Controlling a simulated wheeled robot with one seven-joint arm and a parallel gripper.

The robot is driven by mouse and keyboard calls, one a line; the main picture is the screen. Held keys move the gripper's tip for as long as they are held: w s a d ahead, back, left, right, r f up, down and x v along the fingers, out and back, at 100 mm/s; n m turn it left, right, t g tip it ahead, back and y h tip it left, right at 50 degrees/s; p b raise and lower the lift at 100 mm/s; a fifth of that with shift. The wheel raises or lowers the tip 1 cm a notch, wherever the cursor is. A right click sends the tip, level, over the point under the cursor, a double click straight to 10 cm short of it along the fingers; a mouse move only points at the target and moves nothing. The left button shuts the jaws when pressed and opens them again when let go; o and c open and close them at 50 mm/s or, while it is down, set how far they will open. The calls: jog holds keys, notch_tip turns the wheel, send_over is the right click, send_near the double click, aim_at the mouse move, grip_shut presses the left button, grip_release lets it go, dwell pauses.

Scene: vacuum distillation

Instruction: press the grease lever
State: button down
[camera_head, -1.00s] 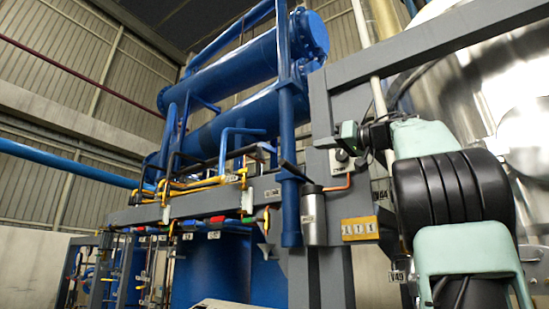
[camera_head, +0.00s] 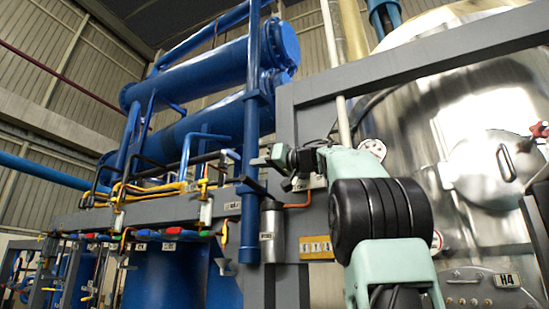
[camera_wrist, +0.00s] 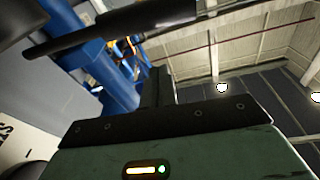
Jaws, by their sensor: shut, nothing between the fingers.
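The grease unit is a silver metal cylinder (camera_head: 270,235) on the grey frame post, with an orange pipe at its right. A short dark lever (camera_head: 253,184) slants above it, beside the blue vertical pipe. My gripper (camera_head: 260,161) is small in the head view, pointing left, just above the lever in the picture. I cannot tell whether they touch. In the wrist view my dark gripper (camera_wrist: 157,85) is shut and empty. A black bar (camera_wrist: 130,25), apparently the lever, crosses the upper left beyond it.
The blue vertical pipe (camera_head: 251,130) stands close left of my gripper. A grey beam (camera_head: 410,65) runs overhead. A large shiny tank (camera_head: 470,120) with a round hatch is at the right. Yellow and blue piping (camera_head: 150,190) fills the left.

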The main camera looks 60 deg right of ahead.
aim_at(259, 188)
jog(key=shift+w+a+f+b, duration=0.1)
jog(key=shift+f+b, duration=0.1)
jog(key=shift+f, duration=0.45)
jog(key=shift+s+a+f+b, duration=0.1)
jog(key=shift+f+b, duration=0.15)
jog(key=shift+f, duration=0.35)
jog(key=shift+w+a+f+b, duration=0.1)
jog(key=shift+f+b, duration=0.1)
jog(key=shift+f, duration=0.45)
jog(key=shift+f, duration=0.1)
notch_tip(259, 188, down, 8)
jog(key=n+y+b, duration=0.1)
jog(key=n+b, duration=0.3)
jog(key=n, duration=0.1)
jog(key=shift+r, duration=0.25)
jog(key=shift+f, duration=0.1)
